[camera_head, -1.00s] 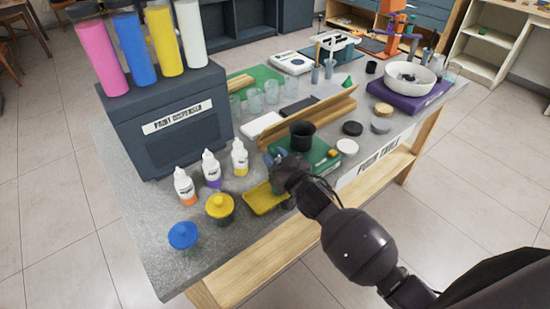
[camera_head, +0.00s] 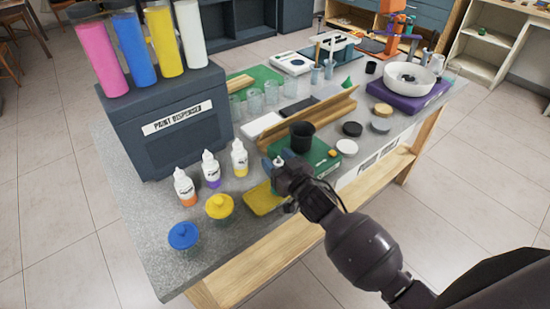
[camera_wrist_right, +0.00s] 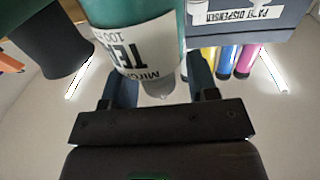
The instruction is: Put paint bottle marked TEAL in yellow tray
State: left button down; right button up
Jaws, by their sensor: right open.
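The paint bottle marked TEAL shows in the right wrist view (camera_wrist_right: 140,45) as a teal body with a white label reading "TE", partly cut off. In the head view only a small white tip (camera_head: 278,162), likely its nozzle, shows at my fingers. My right gripper (camera_head: 279,165) is open, with its two fingers on either side of the bottle in the wrist view (camera_wrist_right: 161,85); I cannot tell whether they touch it. The yellow tray (camera_head: 258,203) lies on the table just below and left of the gripper, partly hidden by it. My left gripper is not in view.
White bottles with orange (camera_head: 186,187), purple (camera_head: 211,169) and yellow (camera_head: 239,158) paint stand left of the tray. Yellow-lidded (camera_head: 219,206) and blue-lidded (camera_head: 183,236) jars stand near the front edge. A black cup (camera_head: 302,136) stands close behind the gripper.

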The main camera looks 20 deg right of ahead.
jog(key=v, duration=1)
jog(key=s+d+f+m+g+h, duration=0.1)
jog(key=s+d+f+g+h, duration=0.1)
jog(key=s+f, duration=0.5)
jog(key=s+d+f+m+g+h, duration=0.1)
jog(key=s+d+f+g+h, duration=0.2)
jog(key=s+d+f, duration=0.2)
jog(key=s+f, duration=0.2)
jog(key=s, duration=0.2)
jog(key=shift+s+f+g, duration=0.2)
jog(key=shift+f+g, duration=0.05)
jog(key=shift+g, duration=0.15)
